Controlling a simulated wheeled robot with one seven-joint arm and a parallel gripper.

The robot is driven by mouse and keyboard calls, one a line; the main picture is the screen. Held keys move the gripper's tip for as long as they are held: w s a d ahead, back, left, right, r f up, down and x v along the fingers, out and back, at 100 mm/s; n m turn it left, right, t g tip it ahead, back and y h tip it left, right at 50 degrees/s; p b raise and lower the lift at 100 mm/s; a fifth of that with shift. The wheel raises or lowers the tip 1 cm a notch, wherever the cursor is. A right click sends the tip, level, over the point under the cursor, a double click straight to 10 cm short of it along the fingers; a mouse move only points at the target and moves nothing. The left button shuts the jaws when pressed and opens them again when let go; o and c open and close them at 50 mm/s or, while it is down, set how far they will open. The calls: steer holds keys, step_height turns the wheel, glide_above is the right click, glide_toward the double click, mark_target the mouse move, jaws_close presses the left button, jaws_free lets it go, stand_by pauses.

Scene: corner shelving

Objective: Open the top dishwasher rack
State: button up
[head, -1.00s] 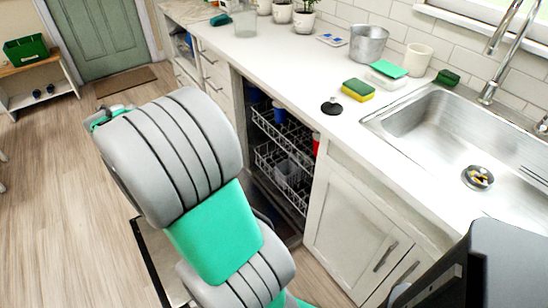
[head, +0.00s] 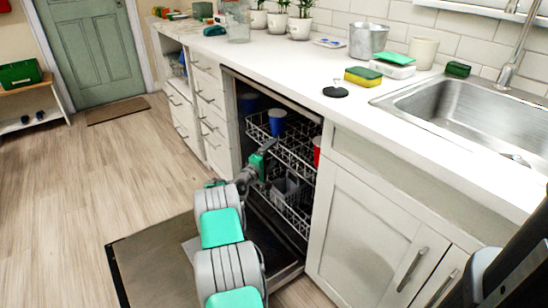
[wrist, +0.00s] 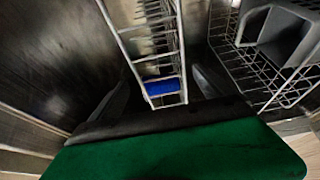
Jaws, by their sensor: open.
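The dishwasher stands open in the head view. Its top rack (head: 298,158), a white wire basket, holds a blue cup (head: 277,122) and a red cup (head: 317,150). My gripper (head: 267,148) is open at the front of this rack, near its left part. In the wrist view the wires of a rack (wrist: 181,45) run down to between my dark fingers (wrist: 160,95), with something blue (wrist: 162,87) behind them. I cannot tell whether the fingers touch the wires.
The lower rack (head: 290,215) sits below with a grey basket (head: 287,188). The dishwasher door (head: 150,262) lies folded down under my arm. A white cabinet (head: 365,220) is close on the right and drawers (head: 212,115) on the left. The floor to the left is clear.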

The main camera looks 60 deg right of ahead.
steer(key=shift+d, duration=0.85)
steer(key=shift+c, duration=0.3)
steer(key=shift+r, duration=0.2)
steer(key=c, duration=1.9)
